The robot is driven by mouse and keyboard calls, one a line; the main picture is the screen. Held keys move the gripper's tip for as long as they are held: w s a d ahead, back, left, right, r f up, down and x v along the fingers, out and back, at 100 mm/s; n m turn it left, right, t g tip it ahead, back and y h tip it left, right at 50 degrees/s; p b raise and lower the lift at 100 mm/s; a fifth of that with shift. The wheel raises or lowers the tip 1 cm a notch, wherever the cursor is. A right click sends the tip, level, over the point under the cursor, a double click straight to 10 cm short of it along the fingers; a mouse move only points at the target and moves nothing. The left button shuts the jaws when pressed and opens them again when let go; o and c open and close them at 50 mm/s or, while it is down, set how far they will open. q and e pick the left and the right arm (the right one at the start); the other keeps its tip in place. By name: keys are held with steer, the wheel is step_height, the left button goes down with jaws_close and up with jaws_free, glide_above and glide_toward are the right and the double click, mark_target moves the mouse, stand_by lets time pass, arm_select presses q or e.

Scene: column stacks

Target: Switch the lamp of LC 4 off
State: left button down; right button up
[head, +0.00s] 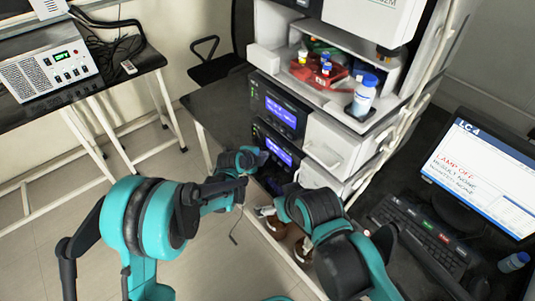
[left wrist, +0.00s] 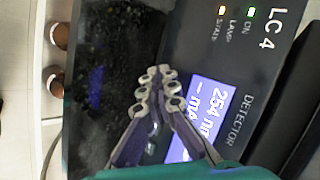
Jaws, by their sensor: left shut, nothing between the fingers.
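The LC 4 detector (head: 277,150) is the lower dark module with a blue screen in the stack. In the left wrist view its face (left wrist: 262,65) reads "LC 4", "DETECTOR" and "254 nm". Its ON light (left wrist: 252,12) is green, the LAMP light between looks dark, and the STATE light (left wrist: 221,10) is amber. My left gripper (head: 264,158) is at the detector's front; its shut, empty fingers (left wrist: 160,78) lie over the dark face beside the screen. Contact cannot be told. The monitor (head: 485,170) reads "LC 4" and "LAMP OFF" in red.
Brown bottles (left wrist: 60,36) with white caps stand below the stack's front, near my right wrist. Another module (head: 280,110) sits just above the detector. A keyboard (head: 425,240) lies right. A white instrument (head: 50,68) stands on the left table. Floor shows between.

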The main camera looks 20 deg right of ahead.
arm_select(q)
steer(key=shift+s+a, duration=0.3)
steer(key=shift+a, duration=0.45)
steer(key=a, duration=0.1)
steer(key=s+a, duration=0.1)
steer(key=a, duration=0.1)
steer(key=a+b, duration=0.1)
steer(key=shift+s+a, duration=0.35)
stand_by(0.7)
